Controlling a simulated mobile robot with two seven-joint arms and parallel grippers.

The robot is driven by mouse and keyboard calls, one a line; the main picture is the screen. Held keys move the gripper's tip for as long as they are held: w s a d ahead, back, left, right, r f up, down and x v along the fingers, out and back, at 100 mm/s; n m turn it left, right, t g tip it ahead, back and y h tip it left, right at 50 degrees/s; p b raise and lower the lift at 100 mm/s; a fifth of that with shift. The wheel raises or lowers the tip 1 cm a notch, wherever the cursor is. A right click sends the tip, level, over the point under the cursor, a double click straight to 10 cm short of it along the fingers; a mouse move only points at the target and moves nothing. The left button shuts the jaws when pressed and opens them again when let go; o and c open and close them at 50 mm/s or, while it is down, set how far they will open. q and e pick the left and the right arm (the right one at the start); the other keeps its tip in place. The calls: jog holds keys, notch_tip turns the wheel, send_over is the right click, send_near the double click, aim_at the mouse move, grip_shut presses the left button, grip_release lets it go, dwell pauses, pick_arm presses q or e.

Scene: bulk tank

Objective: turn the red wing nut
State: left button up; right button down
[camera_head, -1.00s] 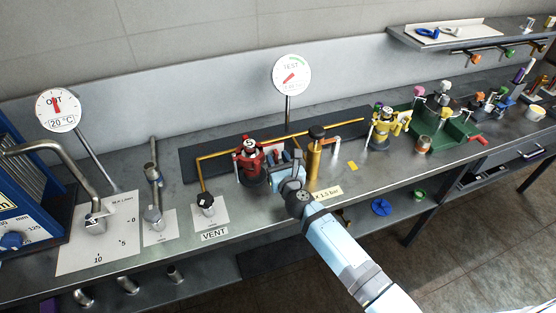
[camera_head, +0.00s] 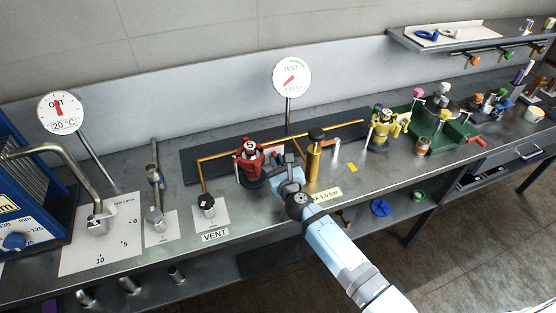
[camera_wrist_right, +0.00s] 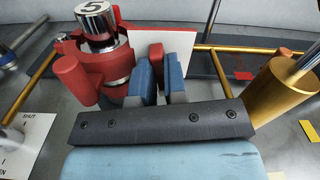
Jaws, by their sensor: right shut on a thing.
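The red fitting (camera_head: 250,160), a red body with a silver cap marked 5, stands on the bench at the centre of the head view. In the right wrist view the red fitting (camera_wrist_right: 88,68) is just left of my fingers. My right gripper (camera_head: 284,165) is beside the fitting's right side. In the wrist view my right gripper (camera_wrist_right: 161,78) is shut on the red wing nut (camera_wrist_right: 157,53), which shows only as narrow red parts at the blue fingers. The rest of it is hidden. My left gripper is not in view.
A brass cylinder (camera_head: 313,160) stands close to the right of my gripper, also in the wrist view (camera_wrist_right: 281,92). A white plate (camera_wrist_right: 176,42) is behind my fingers. A brass pipe (camera_head: 219,153) runs behind. The VENT valve (camera_head: 207,205) is at left, a yellow fitting (camera_head: 383,133) at right.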

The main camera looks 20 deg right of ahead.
jog(key=shift+a+f+n+p, duration=0.15)
jog(key=shift+n+p, duration=0.95)
jog(key=shift+n, duration=2.75)
jog(key=shift+a+f+n+p, duration=0.1)
jog(key=shift+n+p, duration=1)
jog(key=shift+n, duration=2.75)
jog(key=c, duration=1.2)
grip_release()
jog(key=shift+o, duration=0.2)
